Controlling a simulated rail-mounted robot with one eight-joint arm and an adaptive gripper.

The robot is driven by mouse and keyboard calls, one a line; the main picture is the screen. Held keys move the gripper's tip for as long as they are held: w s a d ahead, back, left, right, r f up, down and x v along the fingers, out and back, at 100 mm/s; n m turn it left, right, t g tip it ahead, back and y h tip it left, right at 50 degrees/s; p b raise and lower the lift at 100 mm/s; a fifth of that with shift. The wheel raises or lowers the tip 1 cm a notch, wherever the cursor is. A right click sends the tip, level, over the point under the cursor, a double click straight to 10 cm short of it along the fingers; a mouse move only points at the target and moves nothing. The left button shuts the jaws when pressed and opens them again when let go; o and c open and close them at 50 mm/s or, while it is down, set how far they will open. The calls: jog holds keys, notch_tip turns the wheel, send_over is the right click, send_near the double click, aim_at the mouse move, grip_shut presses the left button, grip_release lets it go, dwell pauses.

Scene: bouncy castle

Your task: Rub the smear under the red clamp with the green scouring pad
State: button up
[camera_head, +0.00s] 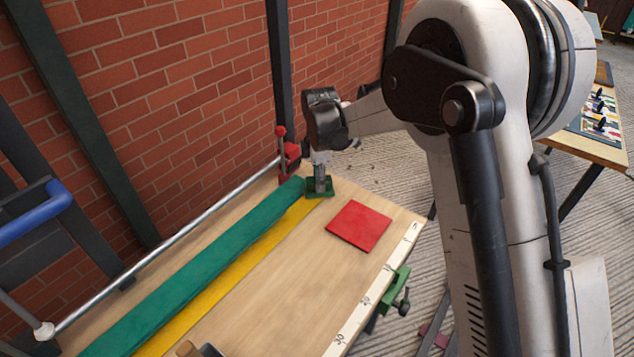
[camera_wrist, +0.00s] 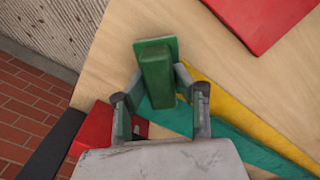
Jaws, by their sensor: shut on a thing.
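My gripper (camera_head: 319,178) is shut on the green scouring pad (camera_head: 322,194) by its block-shaped grip. The pad is at the far end of the wooden table, by the ends of the green and yellow strips. I cannot tell whether it touches the surface. In the wrist view the pad (camera_wrist: 167,43) shows flat plate outward, between the two fingers (camera_wrist: 160,82). The red clamp (camera_head: 291,154) is at the table's far left corner, just left of my gripper; it also shows in the wrist view (camera_wrist: 92,133). I see no smear; the pad and gripper may hide it.
A green strip (camera_head: 200,265) and a yellow strip (camera_head: 215,282) run along the table (camera_head: 290,290). A red square sheet (camera_head: 358,226) lies to the right of the pad. A metal bar (camera_head: 180,237) runs along the left edge. A green clamp (camera_head: 394,290) is on the right edge.

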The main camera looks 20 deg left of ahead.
jog(key=shift+w+d+r, duration=0.1)
jog(key=shift+w+r, duration=0.15)
jog(key=shift+w, duration=0.05)
notch_tip(320, 180, up, 3)
jog(key=shift+s+r+p, duration=0.15)
jog(key=shift+r+p, duration=0.05)
jog(key=shift+p, duration=0.45)
jog(key=shift+r, duration=0.25)
jog(key=shift+r+p, duration=0.95)
jog(key=shift+r, duration=1)
